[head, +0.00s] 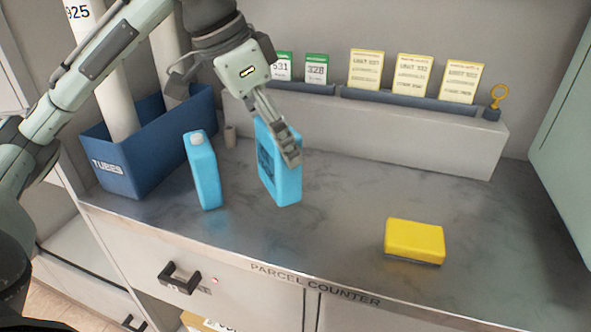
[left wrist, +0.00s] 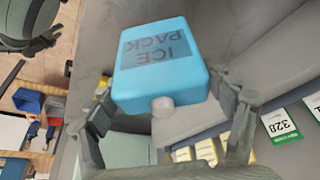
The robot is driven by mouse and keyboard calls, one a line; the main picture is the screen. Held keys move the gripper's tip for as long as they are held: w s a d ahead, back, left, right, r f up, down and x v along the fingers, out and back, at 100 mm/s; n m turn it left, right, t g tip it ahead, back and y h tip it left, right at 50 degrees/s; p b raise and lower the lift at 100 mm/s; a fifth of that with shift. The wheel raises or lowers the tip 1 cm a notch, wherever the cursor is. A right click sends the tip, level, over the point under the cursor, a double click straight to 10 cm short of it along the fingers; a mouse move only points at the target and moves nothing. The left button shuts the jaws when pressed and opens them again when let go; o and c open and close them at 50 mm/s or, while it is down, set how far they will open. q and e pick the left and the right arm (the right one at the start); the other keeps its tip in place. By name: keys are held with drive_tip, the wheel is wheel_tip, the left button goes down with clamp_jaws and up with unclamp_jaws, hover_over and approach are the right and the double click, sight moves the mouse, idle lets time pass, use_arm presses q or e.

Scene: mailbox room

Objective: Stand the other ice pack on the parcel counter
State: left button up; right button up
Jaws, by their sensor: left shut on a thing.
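My left gripper (head: 281,138) is shut on a blue ice pack (head: 285,184) above or on the parcel counter (head: 330,220). The pack is roughly upright, and I cannot tell whether its base touches the counter. In the left wrist view the held ice pack (left wrist: 165,60) shows its "ICE PACK" label and white cap between the fingers (left wrist: 165,125). Another blue ice pack (head: 204,172) with a white cap stands upright on the counter, left of the held one and apart from it. My right gripper is not in view.
A blue bin (head: 150,150) labelled "TUBES" holds white tubes at the left. A yellow sponge-like block (head: 415,238) lies on the right of the counter. A raised ledge (head: 400,135) at the back carries yellow and green cards (head: 366,69). The counter between the held pack and yellow block is clear.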

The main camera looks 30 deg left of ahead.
use_arm(q)
drive_tip(key=shift+w+f, duration=0.1)
drive_tip(key=shift+f, duration=2.7)
drive_tip(key=o, duration=1.4)
drive_tip(key=shift+f, duration=0.1)
drive_tip(key=v, duration=1.2)
drive_tip(key=shift+a, duration=0.1)
